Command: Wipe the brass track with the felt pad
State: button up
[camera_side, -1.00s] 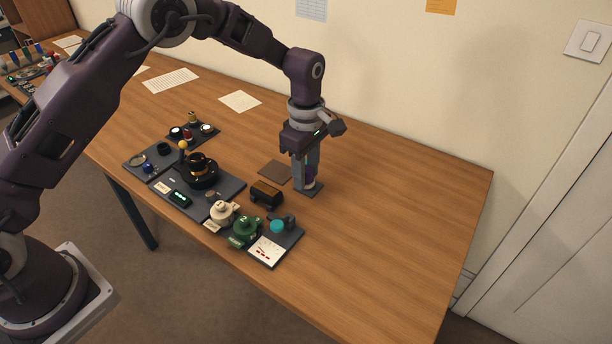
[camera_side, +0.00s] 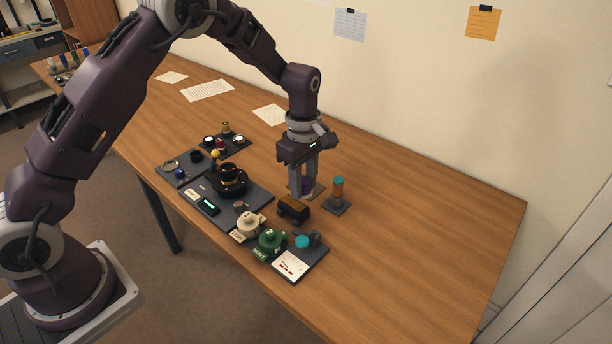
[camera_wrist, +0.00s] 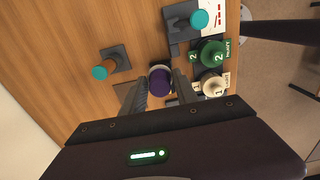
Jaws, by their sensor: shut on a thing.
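My gripper (camera_side: 304,194) is shut on a purple, round-topped piece (camera_side: 307,185), low over a flat brown square (camera_side: 320,188). In the wrist view, the piece (camera_wrist: 159,82) sits between both fingers with a pale rim; I take it to be the felt pad, though its underside is hidden. Whether it touches the brown square is unclear. A black round stand with a brass-coloured band (camera_side: 229,177) is left of my gripper. I cannot tell whether this band is the brass track.
A teal-topped post on a dark plate (camera_side: 338,196) stands close right of my gripper. The right side of the table (camera_side: 430,220) is clear.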

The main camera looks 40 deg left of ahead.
aim_at(304, 211)
notch_tip(304, 211, down, 5)
jog(key=shift+f, duration=0.1)
jog(key=shift+a+f, duration=0.2)
jog(key=shift+a, duration=0.1)
grip_shut()
jog(key=shift+a, duration=3.3)
jog(key=shift+d, duration=3.6)
jog(key=shift+r, duration=4.15)
jog(key=shift+d, duration=0.1)
